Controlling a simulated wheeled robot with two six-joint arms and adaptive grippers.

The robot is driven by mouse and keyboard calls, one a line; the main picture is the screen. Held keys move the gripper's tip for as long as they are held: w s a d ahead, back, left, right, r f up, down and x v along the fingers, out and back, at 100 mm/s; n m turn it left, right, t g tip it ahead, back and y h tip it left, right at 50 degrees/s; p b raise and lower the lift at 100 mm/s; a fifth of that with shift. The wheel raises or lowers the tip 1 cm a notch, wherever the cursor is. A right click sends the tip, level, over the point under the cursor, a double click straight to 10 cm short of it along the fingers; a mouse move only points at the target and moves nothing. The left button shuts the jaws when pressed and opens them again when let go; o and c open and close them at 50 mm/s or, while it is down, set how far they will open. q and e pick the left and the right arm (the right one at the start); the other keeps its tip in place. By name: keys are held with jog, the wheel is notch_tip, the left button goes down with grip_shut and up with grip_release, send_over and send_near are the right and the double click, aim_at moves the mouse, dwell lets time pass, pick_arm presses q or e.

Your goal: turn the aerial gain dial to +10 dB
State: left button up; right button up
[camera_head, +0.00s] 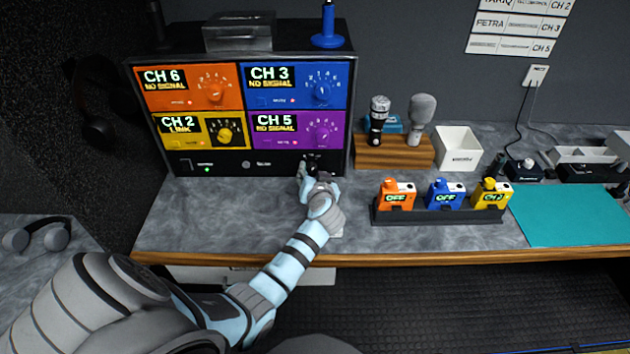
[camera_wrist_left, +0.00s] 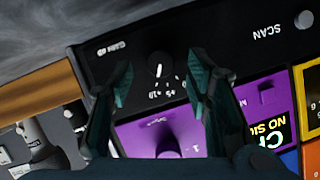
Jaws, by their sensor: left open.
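The aerial gain dial (camera_wrist_left: 160,65) is a small black knob with a white pointer line, on the receiver rack's black lower panel. In the left wrist view the panel appears roughly upside down, with a "Gain dB" label beside the dial and small numbers around it. The pointer's exact reading is too small to tell. My left gripper (camera_head: 310,162) is in front of the rack's lower right and hides the dial in the head view. In the left wrist view its two fingers (camera_wrist_left: 162,82) are open, one on each side of the dial, with a gap around it. My right gripper is out of view.
Above the panel are orange, blue, yellow and purple receiver modules; the purple CH 5 module (camera_head: 297,128) is closest to my gripper. A wooden microphone stand (camera_head: 392,153) stands to the right. A charger (camera_head: 440,215) with several packs sits in front of it.

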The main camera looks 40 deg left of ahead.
pick_arm(q)
jog(key=v, duration=1)
jog(key=shift+r, duration=0.1)
jog(key=shift+s, duration=0.1)
